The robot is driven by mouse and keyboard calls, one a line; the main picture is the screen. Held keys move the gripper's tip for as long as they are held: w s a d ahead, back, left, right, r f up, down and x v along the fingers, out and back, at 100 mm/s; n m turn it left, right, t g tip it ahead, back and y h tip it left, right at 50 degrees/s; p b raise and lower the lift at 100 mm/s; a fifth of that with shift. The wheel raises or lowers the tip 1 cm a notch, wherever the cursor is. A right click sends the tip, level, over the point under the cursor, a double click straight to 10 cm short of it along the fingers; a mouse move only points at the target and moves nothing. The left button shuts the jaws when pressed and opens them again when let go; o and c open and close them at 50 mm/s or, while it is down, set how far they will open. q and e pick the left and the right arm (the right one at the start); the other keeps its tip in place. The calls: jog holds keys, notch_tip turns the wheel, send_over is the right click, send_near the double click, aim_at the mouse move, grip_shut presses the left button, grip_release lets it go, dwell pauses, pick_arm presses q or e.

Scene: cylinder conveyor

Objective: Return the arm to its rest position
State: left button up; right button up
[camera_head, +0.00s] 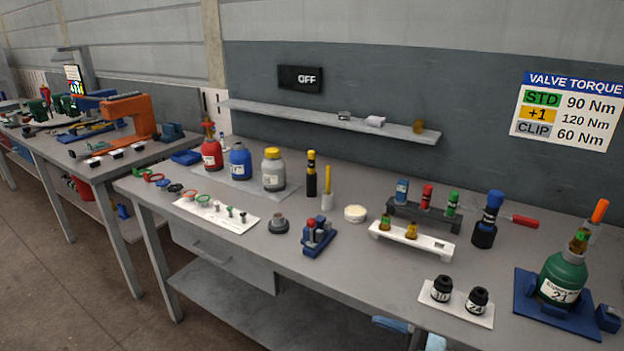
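Neither of my grippers can be made out in the head view. Small light-blue and dark parts show at the bottom edge, just in front of the bench; I cannot tell whether they belong to my arms. The grey workbench (330,272) stretches across the view. A green cylinder (562,276) labelled 21 stands upright on a blue base (528,300) at the right, with an orange-handled tool at its top. Red (211,155), blue (240,163) and grey (273,172) cylinders stand upright on a mat at the left.
Two black sockets sit on a white plate (482,318) near the front edge. A white rack (440,247), a dark rack (432,217) and a blue holder (318,238) stand mid-bench. A wall shelf (300,113) hangs behind. The front middle of the bench is clear.

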jog(key=w+d+f+m+t+h, duration=0.1)
jog(key=d+f+m+t+h, duration=0.3)
jog(key=f+m+t+h, duration=0.6)
jog(key=s+d+f+m+g+h, duration=0.2)
jog(key=s+f+m+h, duration=0.3)
jog(key=f, duration=0.3)
jog(key=s+d+f+m+g+h, duration=0.2)
jog(key=s+d+f+m+h, duration=0.15)
jog(key=s+f, duration=0.45)
notch_tip(320, 180, up, 10)
jog(key=p, duration=1.3)
jog(key=shift+y, duration=0.35)
jog(key=shift+w+r, duration=0.1)
